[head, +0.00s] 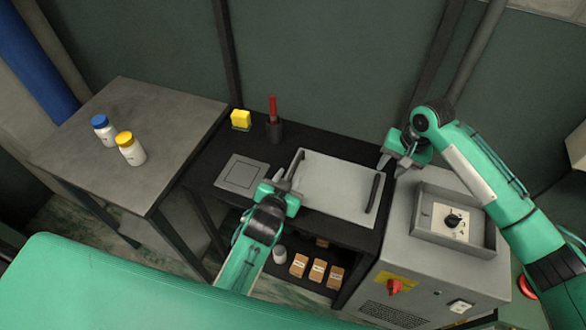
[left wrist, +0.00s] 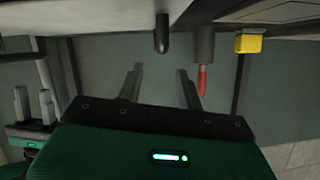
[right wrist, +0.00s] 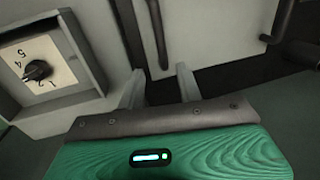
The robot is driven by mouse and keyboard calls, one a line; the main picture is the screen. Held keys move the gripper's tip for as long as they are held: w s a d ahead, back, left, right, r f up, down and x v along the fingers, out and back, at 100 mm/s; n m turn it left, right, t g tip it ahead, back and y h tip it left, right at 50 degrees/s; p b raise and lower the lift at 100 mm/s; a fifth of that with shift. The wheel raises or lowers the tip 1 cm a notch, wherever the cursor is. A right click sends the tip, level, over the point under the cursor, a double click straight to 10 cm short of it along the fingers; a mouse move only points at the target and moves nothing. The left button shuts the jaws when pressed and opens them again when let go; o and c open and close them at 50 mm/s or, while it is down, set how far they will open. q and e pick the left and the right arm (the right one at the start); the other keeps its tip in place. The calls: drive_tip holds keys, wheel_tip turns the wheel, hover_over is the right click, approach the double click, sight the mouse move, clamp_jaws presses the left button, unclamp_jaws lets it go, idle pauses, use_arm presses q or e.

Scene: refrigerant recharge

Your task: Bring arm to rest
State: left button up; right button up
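My left gripper (head: 288,178) is at the left side of a grey tray-like panel (head: 335,188) on the black bench. Its fingers stand apart with nothing between them in the left wrist view (left wrist: 160,88). The end of a dark handle (left wrist: 162,34) shows beyond them; I cannot tell whether they touch it. My right gripper (head: 393,166) hangs above the gap between the panel and the grey machine (head: 405,262). Its fingers are apart and empty in the right wrist view (right wrist: 160,86). The panel's right dark handle (head: 374,193) is clear of both grippers.
The machine's dial (head: 453,220) sits below my right arm. A yellow block (head: 240,119) and a red-handled tool in a dark holder (head: 274,122) stand behind. A blue-capped bottle (head: 104,130) and a yellow-capped bottle (head: 131,149) stand on the left table (head: 170,115). Small boxes (head: 317,271) lie on the shelf.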

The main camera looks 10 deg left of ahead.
drive_tip(key=shift+d+r, duration=0.25)
drive_tip(key=shift+r, duration=0.85)
